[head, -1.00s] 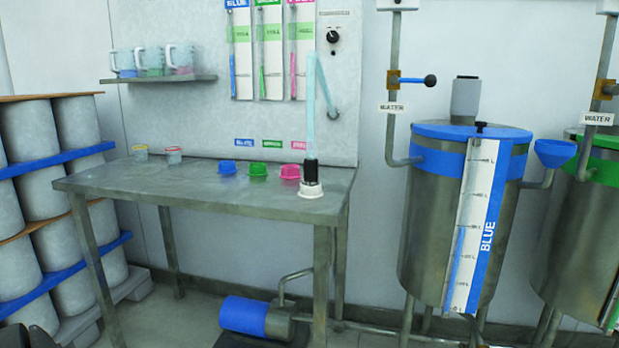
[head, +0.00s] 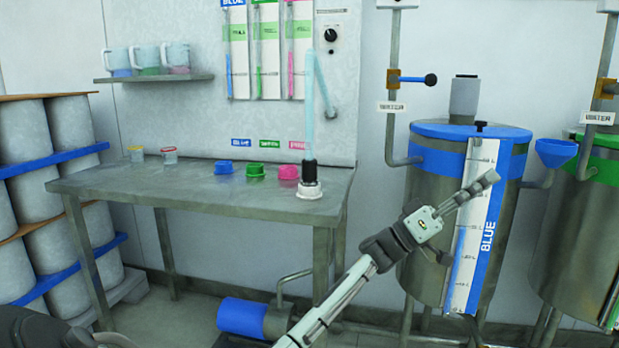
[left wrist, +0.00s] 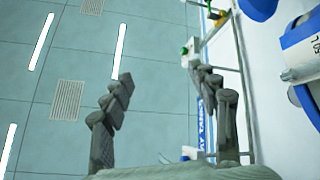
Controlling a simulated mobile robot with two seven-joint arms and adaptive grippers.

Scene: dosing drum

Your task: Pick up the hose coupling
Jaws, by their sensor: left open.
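The hose coupling (head: 310,172) is a black upright cylinder at the right end of the steel table. It stands in a white round base (head: 310,190), and a pale blue hose (head: 309,110) rises from its top. My left gripper (head: 468,218) is open and empty, in front of the blue-banded tank, to the right of the coupling and apart from it. In the left wrist view its two fingers (left wrist: 165,88) are spread, with ceiling and wall behind them. The coupling cannot be made out in that view. My right gripper is not in view.
Blue, green and pink caps (head: 256,170) sit left of the coupling on the table (head: 150,188). Two small cups (head: 169,155) stand further left. The blue tank (head: 430,190) stands right of the table. A blue pump (head: 242,317) is below. The table's front is clear.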

